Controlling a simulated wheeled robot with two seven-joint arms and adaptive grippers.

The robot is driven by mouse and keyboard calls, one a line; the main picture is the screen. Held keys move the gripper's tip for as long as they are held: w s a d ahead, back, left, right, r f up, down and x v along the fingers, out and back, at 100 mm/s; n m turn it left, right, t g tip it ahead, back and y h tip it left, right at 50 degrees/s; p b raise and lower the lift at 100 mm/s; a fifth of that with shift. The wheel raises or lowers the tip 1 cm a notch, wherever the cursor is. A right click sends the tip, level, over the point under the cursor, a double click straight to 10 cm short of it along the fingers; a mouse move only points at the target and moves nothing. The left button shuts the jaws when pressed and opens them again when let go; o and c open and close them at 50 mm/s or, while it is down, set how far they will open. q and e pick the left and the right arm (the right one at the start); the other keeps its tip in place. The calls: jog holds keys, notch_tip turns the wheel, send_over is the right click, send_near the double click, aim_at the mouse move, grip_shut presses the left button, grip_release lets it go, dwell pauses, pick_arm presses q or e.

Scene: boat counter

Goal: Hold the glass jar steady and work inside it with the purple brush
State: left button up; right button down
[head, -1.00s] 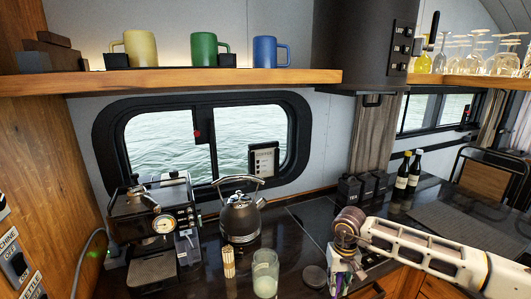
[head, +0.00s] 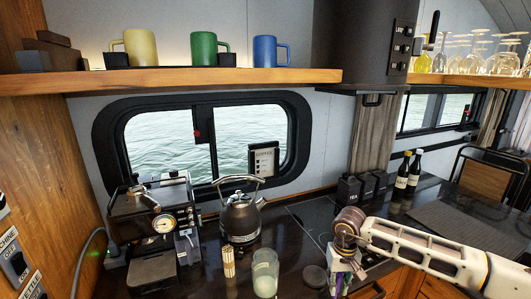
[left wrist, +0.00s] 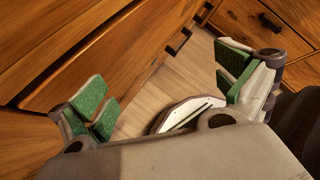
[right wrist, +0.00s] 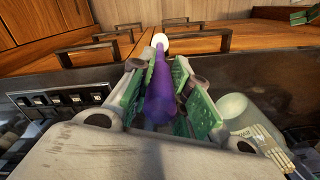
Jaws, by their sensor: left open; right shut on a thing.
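The glass jar (head: 265,274) stands upright on the dark counter, with pale contents in its lower part. It also shows in the right wrist view (right wrist: 236,111), to the right of my right gripper and apart from it. My right gripper (right wrist: 158,76) is shut on the purple brush (right wrist: 159,95), whose handle lies between the green pads with a white end (right wrist: 160,41) beyond them. In the head view the right gripper (head: 339,280) is right of the jar, near the front edge, partly cut off below. My left gripper (left wrist: 165,88) is open and empty, below the counter near the wooden drawers, outside the head view.
A holder of pale sticks (head: 228,263) stands left of the jar, with a kettle (head: 240,217) behind and a coffee machine (head: 158,225) further left. A dark round disc (head: 314,275) lies between jar and right gripper. Wine bottles (head: 402,178) and black canisters (head: 349,188) stand behind.

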pick_arm(q)
jog(key=w+d+r+m+g+h, duration=0.2)
jog(key=w+d+r+m+h, duration=0.25)
jog(key=d+r+m, duration=0.65)
jog(key=w+d+r+m+g+h, duration=0.1)
jog(key=w+d+r+m+h, duration=0.3)
jog(key=d+r, duration=1.1)
jog(key=w+a+r+n+y, duration=0.1)
jog(key=w+a+r, duration=0.1)
jog(key=w+a, duration=0.3)
jog(key=w+a+r+n+t, duration=0.1)
jog(key=w+a+r+n, duration=0.1)
jog(key=w+a, duration=0.3)
jog(key=w+a+r+n+t+y, duration=0.1)
jog(key=w+a+r, duration=0.1)
jog(key=w+a, duration=0.4)
jog(key=shift+w+r+n+y, duration=0.25)
jog(key=shift+r+n+y, duration=0.1)
jog(key=shift+r+n, duration=0.05)
jog(key=shift+d, duration=0.15)
jog(key=shift+x, duration=5.45)
jog(key=shift+w, duration=0.15)
